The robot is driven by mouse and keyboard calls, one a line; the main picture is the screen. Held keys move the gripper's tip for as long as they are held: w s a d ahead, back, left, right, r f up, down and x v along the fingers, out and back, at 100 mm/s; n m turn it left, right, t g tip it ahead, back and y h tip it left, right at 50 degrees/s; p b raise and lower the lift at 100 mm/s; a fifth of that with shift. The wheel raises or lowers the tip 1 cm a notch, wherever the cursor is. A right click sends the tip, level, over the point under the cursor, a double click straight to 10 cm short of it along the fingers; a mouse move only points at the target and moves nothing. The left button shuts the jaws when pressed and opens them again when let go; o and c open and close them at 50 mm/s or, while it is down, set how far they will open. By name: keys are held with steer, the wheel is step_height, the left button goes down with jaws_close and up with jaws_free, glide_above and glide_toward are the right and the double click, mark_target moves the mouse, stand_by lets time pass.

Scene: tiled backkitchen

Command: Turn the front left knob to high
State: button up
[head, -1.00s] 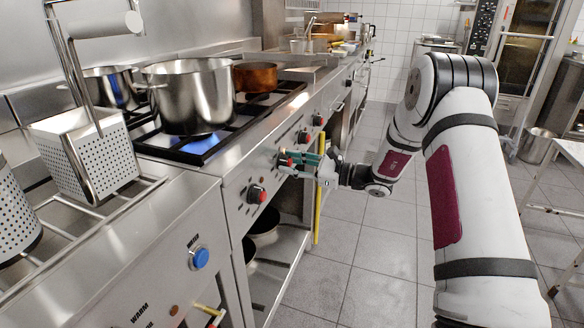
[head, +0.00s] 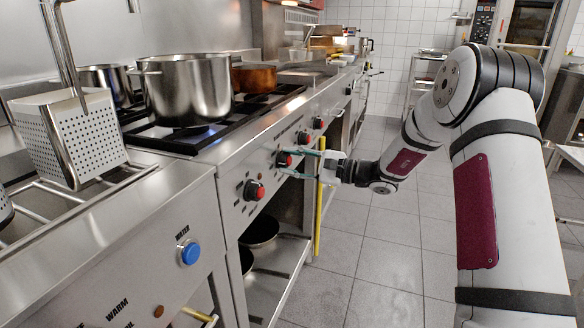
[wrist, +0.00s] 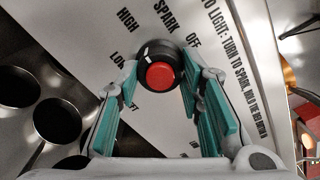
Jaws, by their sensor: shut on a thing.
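A black knob with a red centre (head: 284,159) is on the stove's front panel, second from the near end. In the wrist view the same knob (wrist: 160,75) sits between the tips of my gripper (wrist: 157,86), with teal pads on either side. In the head view my gripper (head: 298,162) reaches this knob from the right, its fingers shut on it. The knob's white mark points up, between the printed words HIGH and SPARK in the wrist view. LOW and OFF are also printed around it. The nearer red-centred knob (head: 254,191) is free.
A large steel pot (head: 188,88) stands on the burner with a faint blue flame under it; a copper pan (head: 254,77) is behind. A yellow vertical bar (head: 319,203) is close to my gripper. Pans (head: 261,232) sit on the shelf below. The tiled floor at right is open.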

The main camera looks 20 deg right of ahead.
steer(key=shift+f, duration=0.1)
stand_by(0.4)
steer(key=o, duration=1.2)
steer(key=shift+c, duration=0.2)
steer(key=v, duration=1.2)
